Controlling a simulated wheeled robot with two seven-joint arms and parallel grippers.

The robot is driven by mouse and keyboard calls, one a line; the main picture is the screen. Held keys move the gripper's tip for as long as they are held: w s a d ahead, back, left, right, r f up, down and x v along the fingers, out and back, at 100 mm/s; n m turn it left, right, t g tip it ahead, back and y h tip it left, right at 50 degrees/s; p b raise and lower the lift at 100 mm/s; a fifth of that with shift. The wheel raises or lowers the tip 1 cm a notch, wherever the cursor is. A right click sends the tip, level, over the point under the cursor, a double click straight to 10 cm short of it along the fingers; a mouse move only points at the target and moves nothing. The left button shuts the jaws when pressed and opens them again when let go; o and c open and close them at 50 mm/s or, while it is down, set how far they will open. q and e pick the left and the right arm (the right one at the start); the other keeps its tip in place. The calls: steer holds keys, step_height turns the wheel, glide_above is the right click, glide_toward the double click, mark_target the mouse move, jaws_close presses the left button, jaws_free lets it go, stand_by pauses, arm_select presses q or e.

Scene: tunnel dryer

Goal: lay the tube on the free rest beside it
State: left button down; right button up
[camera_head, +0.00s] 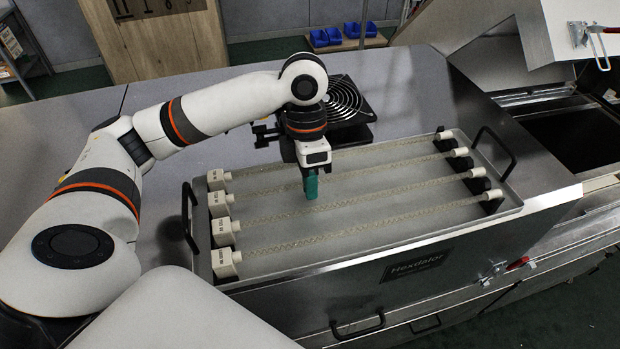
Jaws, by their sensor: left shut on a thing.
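Several long, clear, beaded-looking tubes lie side by side across a shallow metal tray (400,235). Each has a white labelled block at its left end and a white cap at its right end, at black rests (475,185). My left gripper (311,188) points down over the middle of the tray, with teal fingers shut at the second tube from the back (390,167). The fingers hide the part of the tube they hold. It appears level with its neighbours; I cannot tell whether it is lifted. I cannot make out an empty rest. My right gripper is not in view.
Black handles stand at the tray's left (189,215) and right (494,150) ends. A black round fan grille (346,98) sits behind the tray. An open metal machine (575,130) is at the right. Blue bins (326,37) are at the back.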

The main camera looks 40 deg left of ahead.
arm_select(q)
steer(key=c, duration=1.4)
jaws_free()
steer(key=shift+f, duration=0.1)
steer(key=b+v, duration=0.1)
steer(key=v, duration=0.5)
steer(key=shift+w+r+b, duration=0.1)
steer(key=shift+r+b, duration=0.1)
steer(key=shift+b, duration=0.1)
steer(key=p+v, duration=0.1)
steer(key=v, duration=0.4)
steer(key=shift+r, duration=0.3)
